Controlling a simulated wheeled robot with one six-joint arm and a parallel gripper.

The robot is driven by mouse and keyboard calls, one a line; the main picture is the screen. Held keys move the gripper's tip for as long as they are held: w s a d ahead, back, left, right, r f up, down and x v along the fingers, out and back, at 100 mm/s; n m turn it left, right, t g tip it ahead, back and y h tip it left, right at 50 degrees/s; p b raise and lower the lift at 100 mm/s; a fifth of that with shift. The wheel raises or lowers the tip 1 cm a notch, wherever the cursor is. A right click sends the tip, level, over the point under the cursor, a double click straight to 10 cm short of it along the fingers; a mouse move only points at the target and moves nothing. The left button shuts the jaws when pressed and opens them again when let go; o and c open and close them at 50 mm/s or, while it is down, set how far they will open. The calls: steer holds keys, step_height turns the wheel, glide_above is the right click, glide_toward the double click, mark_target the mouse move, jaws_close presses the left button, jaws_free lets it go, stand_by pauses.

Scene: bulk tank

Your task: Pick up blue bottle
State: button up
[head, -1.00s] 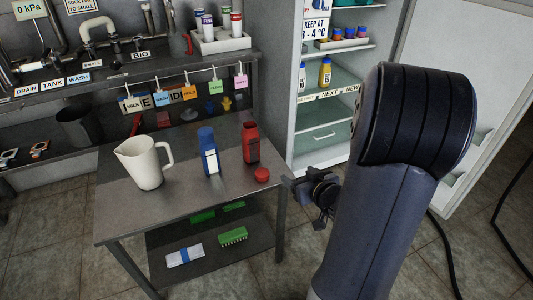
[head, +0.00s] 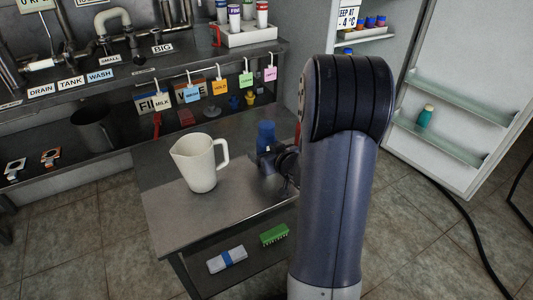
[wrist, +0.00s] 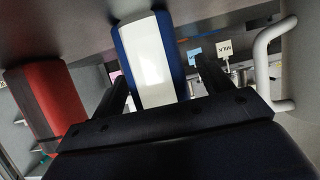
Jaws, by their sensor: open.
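The blue bottle (head: 265,134) stands upright on the small metal table (head: 172,222), to the right of the white jug. In the head view, my wrist and arm hide its lower part. In the wrist view, the blue bottle (wrist: 145,60) with its white label shows between the two fingers of my gripper (wrist: 162,72). My gripper is open, with one dark finger on each side of the bottle. I cannot tell whether either finger touches it.
The white jug (head: 200,163) stands left of the bottle; its handle (wrist: 268,60) is at the right in the wrist view. A red bottle (wrist: 50,98) is close on the left there. A green brush (head: 274,235) lies on the lower shelf. A counter (head: 120,80) is behind.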

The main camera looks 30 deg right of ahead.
steer(key=shift+w, duration=0.15)
steer(key=c, duration=1.2)
